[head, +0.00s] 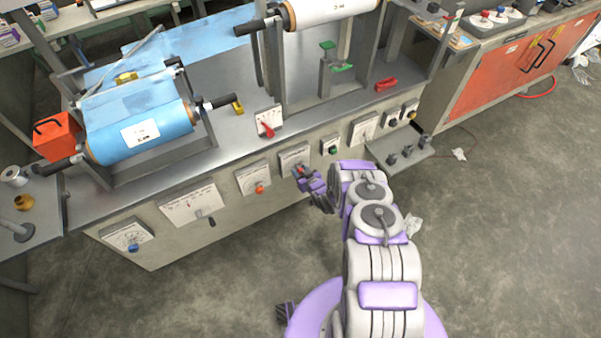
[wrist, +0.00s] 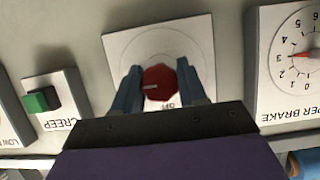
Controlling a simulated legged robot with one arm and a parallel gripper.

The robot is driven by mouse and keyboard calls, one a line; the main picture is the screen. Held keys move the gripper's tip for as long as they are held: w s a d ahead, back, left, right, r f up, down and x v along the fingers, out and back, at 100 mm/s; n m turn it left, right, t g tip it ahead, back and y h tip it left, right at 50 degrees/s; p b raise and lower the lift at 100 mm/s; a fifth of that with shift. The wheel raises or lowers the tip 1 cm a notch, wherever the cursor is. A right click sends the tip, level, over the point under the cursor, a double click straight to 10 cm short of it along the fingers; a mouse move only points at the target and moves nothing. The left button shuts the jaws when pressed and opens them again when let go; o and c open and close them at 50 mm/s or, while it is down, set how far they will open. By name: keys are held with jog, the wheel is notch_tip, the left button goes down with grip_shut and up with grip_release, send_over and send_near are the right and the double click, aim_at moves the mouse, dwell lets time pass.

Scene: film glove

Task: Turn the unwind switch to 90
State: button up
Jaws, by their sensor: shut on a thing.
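A round red knob (wrist: 160,84) sits on a pale square plate (wrist: 120,45) on the machine's front panel. The plate's visible lettering reads OFF, upside down; I cannot read an unwind label. A light mark on the knob points left in the wrist view. My gripper (wrist: 160,88) is shut on this knob, one finger on each side. In the head view the plate (head: 292,157) shows with my gripper (head: 304,180) in front of it; the knob is small and partly covered there.
A green CREEP button (wrist: 42,100) is left of my gripper in the wrist view. A brake dial (wrist: 300,57) with a red pointer is to the right. The floor (head: 240,270) in front is mostly clear.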

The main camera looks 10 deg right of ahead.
jog(key=shift+w+r, duration=0.1)
dwell(0.3)
jog(key=o, duration=1)
jog(key=p+v, duration=0.5)
jog(key=v, duration=1.2)
jog(key=shift+s+d, duration=0.1)
jog(key=shift+s, duration=0.15)
